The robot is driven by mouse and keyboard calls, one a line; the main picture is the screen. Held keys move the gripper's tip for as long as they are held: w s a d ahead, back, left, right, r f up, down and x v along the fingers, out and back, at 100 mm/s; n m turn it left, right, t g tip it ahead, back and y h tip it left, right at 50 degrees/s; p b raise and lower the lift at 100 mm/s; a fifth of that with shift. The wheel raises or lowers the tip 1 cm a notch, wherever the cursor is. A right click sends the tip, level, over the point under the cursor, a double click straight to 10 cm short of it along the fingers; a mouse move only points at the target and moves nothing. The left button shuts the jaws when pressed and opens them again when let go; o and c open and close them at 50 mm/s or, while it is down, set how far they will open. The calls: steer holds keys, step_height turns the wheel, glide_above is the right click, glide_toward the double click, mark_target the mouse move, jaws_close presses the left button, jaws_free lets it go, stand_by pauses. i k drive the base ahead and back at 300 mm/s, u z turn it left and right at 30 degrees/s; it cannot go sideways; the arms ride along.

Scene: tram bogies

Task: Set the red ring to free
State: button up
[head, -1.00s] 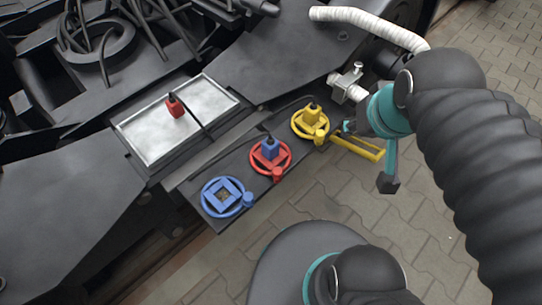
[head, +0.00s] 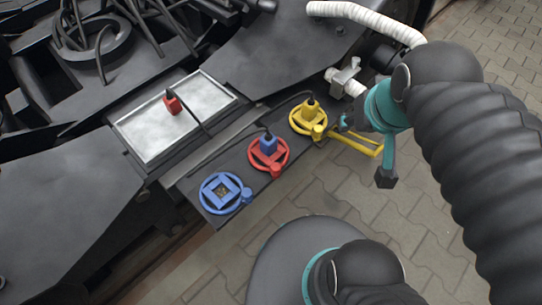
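The red ring (head: 284,163) is the middle of three rings on a dark panel. A blue plug (head: 268,145) stands in its centre, and a small red knob (head: 276,171) sits on its lower right rim. My gripper (head: 366,152) is right of the yellow ring (head: 294,125), apart from the red ring. Its fingers look spread, one by the yellow ring and one lower right, with nothing visibly held. A yellow bar handle (head: 358,146) shows between them; contact cannot be told.
The blue ring (head: 206,203) has an empty square socket. A yellow plug (head: 311,108) stands in the yellow ring. A red plug (head: 172,104) with a dark cable lies on a silver tray (head: 150,150). A white hose (head: 370,20) and metal valve (head: 345,77) are near my arm.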

mark_target(276, 168)
steer(key=z, duration=0.3)
steer(key=k, duration=1)
steer(key=u, duration=0.6)
